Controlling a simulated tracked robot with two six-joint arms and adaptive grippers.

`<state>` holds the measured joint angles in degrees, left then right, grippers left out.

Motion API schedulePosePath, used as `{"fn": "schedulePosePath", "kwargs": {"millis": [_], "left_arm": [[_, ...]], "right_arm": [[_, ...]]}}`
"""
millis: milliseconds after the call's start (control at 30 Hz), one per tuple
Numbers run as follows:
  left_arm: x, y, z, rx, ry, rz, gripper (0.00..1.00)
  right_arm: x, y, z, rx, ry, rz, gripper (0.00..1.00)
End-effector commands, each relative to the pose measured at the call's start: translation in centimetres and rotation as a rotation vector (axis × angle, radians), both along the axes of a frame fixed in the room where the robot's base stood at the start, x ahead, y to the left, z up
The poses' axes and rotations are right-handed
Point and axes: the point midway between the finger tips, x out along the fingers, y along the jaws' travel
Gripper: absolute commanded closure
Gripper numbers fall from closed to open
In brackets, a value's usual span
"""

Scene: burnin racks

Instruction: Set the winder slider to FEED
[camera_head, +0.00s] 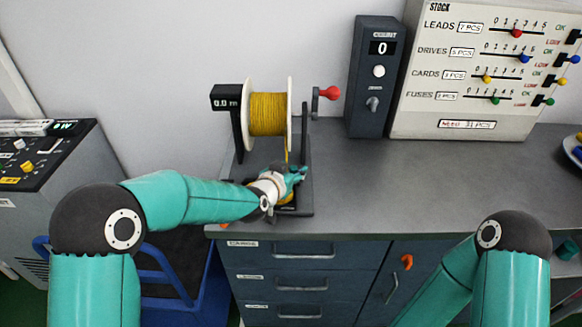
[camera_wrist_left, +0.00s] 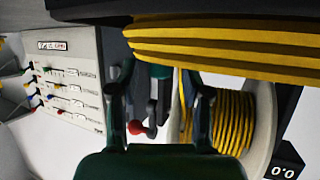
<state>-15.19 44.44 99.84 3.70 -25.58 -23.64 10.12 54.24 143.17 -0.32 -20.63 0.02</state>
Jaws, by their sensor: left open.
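The winder stands on the grey bench, with a spool of yellow cable (camera_head: 268,114), a display (camera_head: 226,102) reading 0.0 m and a red crank knob (camera_head: 330,92). Its dark base (camera_head: 306,196) lies below the spool. My left gripper (camera_head: 298,172) is over this base, just in front of the hanging yellow strand. In the left wrist view its two fingers (camera_wrist_left: 160,95) are apart, with the spool (camera_wrist_left: 235,118) and red knob (camera_wrist_left: 136,127) beyond them. I cannot make out the slider or its setting. My right gripper is out of view.
A dark counter box (camera_head: 378,60) reading 0 stands right of the winder, beside the white stock board (camera_head: 465,70) with coloured sliders. Drawers (camera_head: 300,265) are below. Yellow coils (camera_wrist_left: 215,40) fill the wrist view's top.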

Motion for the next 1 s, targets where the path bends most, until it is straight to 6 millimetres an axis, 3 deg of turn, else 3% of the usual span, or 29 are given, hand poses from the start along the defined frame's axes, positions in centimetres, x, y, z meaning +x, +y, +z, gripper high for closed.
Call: {"fn": "schedulePosePath", "kwargs": {"millis": [300, 600, 1000], "left_arm": [[0.24, -0.11, -0.15, 0.000, 0.000, 0.000, 0.52], [0.22, -0.10, -0.12, -0.001, 0.000, 0.000, 1.00], [0.27, 0.41, -0.30, -0.002, -0.001, 0.002, 1.00]], "right_arm": [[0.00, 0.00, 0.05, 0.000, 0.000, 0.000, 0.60], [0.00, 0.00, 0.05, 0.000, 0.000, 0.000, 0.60], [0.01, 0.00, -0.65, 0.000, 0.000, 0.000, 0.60]]}}
